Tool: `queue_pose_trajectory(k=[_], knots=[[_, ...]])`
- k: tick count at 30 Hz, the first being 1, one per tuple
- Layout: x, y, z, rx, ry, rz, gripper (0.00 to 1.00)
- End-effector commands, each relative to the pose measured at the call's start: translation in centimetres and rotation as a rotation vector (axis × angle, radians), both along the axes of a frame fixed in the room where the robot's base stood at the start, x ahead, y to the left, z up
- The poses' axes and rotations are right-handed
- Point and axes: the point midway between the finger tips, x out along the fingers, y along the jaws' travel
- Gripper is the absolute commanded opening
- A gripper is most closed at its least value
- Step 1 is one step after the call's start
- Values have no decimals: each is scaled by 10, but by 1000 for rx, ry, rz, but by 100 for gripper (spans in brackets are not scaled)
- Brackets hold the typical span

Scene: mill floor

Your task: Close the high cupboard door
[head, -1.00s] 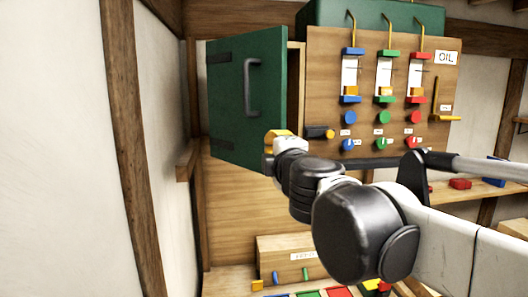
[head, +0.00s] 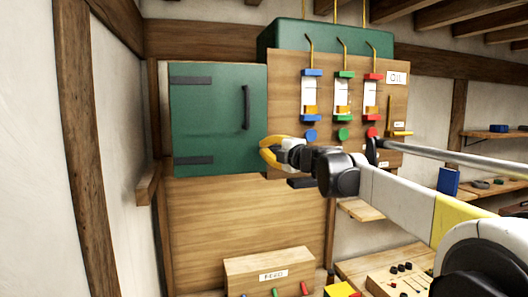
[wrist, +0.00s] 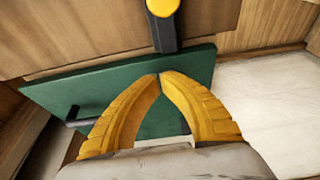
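The green cupboard door (head: 205,120) is high on the left of the wooden wall in the head view, with dark hinges on its left and a dark handle (head: 246,107) near its right edge. It looks flat to the wall or nearly so; whether it is fully shut I cannot tell. My gripper (head: 264,152), with yellow fingers, is at the door's lower right edge. In the wrist view its fingertips (wrist: 160,76) meet with nothing seen between them, in front of the green door (wrist: 140,120). Contact is unclear.
The oil panel (head: 290,85) stands right of the door, with coloured valves and knobs. A black and yellow part (wrist: 163,22) juts out close above my fingertips in the wrist view. A wooden box (head: 268,275) is below. A plaster wall (head: 122,120) bounds the left.

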Motion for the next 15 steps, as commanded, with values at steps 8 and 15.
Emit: queue_pose_trajectory(k=[8,15], knots=[[26,2,0,0,0,-1,0],[31,3,0,0,0,-1,0]])
